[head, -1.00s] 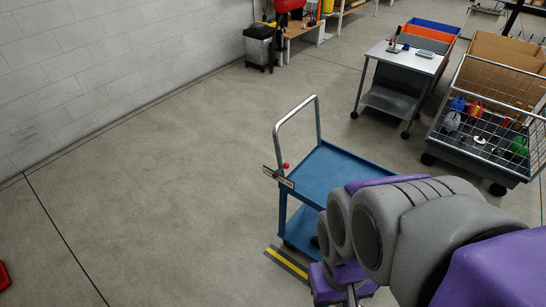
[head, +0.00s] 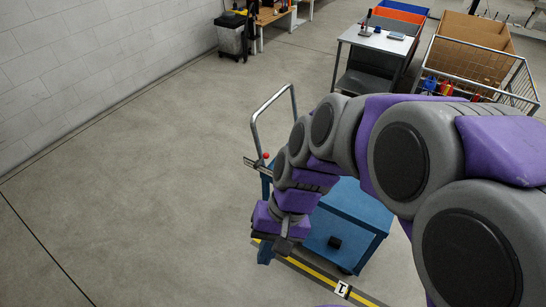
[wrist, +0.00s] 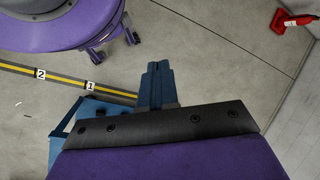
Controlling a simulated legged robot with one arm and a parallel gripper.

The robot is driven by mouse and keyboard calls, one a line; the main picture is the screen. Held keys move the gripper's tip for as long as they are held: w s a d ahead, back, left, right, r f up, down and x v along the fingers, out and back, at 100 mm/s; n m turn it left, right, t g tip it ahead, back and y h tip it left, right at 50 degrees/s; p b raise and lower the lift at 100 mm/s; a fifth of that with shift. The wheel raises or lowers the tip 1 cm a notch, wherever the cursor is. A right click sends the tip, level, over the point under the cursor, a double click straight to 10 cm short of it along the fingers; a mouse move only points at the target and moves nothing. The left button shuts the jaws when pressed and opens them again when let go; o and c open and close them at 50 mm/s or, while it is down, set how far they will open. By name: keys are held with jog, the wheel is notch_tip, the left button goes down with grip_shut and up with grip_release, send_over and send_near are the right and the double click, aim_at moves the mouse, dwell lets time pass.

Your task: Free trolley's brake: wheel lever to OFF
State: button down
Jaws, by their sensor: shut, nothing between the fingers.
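The blue trolley (head: 350,205) stands in the middle of the head view, with a bent metal handle (head: 292,92) and a red knob (head: 265,156) near the handle's foot.
A yellow and black floor strip with a "1" label (head: 342,289) runs by the trolley. A grey table (head: 377,39) and a wire cage cart (head: 480,70) stand behind. Open floor lies to the left. A red object (wrist: 290,20) is far off by the wall.

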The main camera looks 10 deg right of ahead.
jog(key=w+a+f+m+t+y+p, duration=0.15)
jog(key=w+m+y, duration=0.25)
jog(key=w, duration=0.7)
jog(key=w+a+m+t+y+p, duration=0.1)
jog(key=w+a+m+y, duration=0.3)
jog(key=w, duration=0.6)
jog(key=w+d+f+m+t+p, duration=0.1)
jog(key=w+d+f+m+t, duration=0.25)
jog(key=w, duration=0.25)
jog(key=w+d+f+m+t, duration=0.25)
jog(key=w+d+m, duration=0.2)
jog(key=w, duration=0.25)
jog(key=w+d+f+m+t+h+p, duration=0.1)
jog(key=w+d+f+m+t+h, duration=0.1)
jog(key=d+f+m, duration=0.3)
jog(key=w+d+f+m+t+h, duration=0.2)
jog(key=d+f+m, duration=0.4)
jog(key=d+f, duration=0.7)
jog(key=shift+w+d+f+h+p, duration=0.3)
jog(key=shift+w+d+h+p, duration=0.1)
jog(key=shift+w+h, duration=0.15)
jog(key=shift+w+a, duration=0.1)
jog(key=shift+a, duration=0.05)
